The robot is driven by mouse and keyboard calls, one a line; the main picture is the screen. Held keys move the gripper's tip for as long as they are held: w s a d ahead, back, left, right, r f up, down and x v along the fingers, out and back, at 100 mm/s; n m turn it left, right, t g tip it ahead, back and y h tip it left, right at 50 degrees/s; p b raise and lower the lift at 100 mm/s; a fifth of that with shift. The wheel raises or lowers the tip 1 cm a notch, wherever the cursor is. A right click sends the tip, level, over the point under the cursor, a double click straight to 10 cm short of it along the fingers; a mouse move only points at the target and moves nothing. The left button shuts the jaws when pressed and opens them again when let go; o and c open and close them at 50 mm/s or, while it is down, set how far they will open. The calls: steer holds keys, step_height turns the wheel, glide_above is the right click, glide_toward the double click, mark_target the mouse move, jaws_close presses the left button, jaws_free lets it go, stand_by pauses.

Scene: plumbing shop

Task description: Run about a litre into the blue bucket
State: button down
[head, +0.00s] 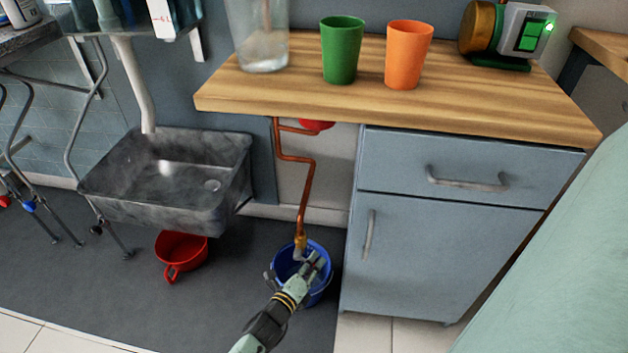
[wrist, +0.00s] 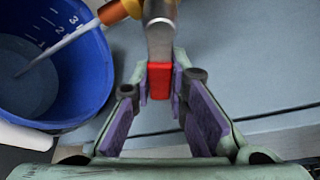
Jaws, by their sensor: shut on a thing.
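The blue bucket (head: 283,265) stands on the floor under the copper pipe's tap (head: 300,243), left of the cabinet. In the wrist view the bucket (wrist: 92,85) shows scale marks 1, 2 and 3 inside. A thin pale stream runs from the brass spout (wrist: 112,12) into it. The pale surface inside (wrist: 28,78) looks low, below the marks, but I cannot read its level exactly. My gripper (head: 315,262) is shut on the red tip (wrist: 159,80) of the tap's metal lever (wrist: 160,40), beside the bucket. In the head view my gripper hides part of the bucket.
A red pot (head: 181,252) sits under the grey sink (head: 165,190) to the left. The blue-grey cabinet (head: 440,235) is close on the right. The wooden top (head: 290,95) above holds green (head: 342,50) and orange (head: 408,55) cups and a jar (head: 260,45).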

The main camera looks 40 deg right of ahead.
steer(key=c, duration=1.5)
jaws_free()
steer(key=shift+c, duration=0.2)
steer(key=shift+a, duration=0.1)
steer(key=v, duration=1.2)
stand_by(0.8)
